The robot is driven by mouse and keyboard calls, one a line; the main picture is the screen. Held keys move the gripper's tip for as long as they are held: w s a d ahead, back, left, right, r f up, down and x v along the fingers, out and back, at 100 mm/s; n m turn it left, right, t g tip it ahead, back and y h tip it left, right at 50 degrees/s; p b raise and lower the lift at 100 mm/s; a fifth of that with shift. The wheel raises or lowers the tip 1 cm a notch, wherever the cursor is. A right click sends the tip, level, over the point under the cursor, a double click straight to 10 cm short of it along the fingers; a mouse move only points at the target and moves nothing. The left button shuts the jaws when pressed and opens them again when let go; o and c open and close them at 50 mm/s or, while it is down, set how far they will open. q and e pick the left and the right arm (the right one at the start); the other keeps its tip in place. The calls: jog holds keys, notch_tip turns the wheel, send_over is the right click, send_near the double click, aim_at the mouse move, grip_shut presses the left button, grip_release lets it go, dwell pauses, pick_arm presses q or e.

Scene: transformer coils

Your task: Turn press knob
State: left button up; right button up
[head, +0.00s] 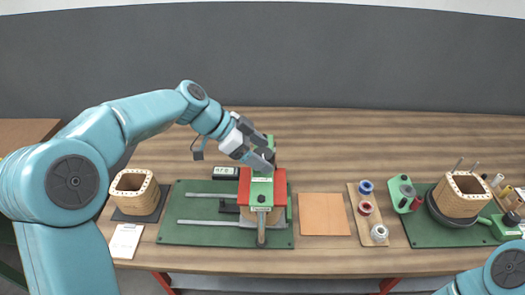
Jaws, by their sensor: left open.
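The press (262,189) stands on a green base plate (205,233) left of the table's middle. It has a red plate, a green upright body and a grey lever pointing to the front. My left gripper (264,160) is at the top of the press, its grey fingers reaching down from the upper left. It is open, with the fingers around or just beside the press top. The knob is not clear to see there, as the gripper covers that spot. Whether the fingers touch it I cannot tell. Only a link of my right arm shows at the lower right corner.
A small display (226,172) stands behind the base plate. A wooden coil (134,186) is at the left, an orange sheet (324,214) right of the press. Farther right are a board with spools (367,208) and a second coil (462,195) on a green plate.

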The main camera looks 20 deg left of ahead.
pick_arm(q)
jog(key=shift+w+d+f, duration=0.15)
jog(key=shift+d+f, duration=0.15)
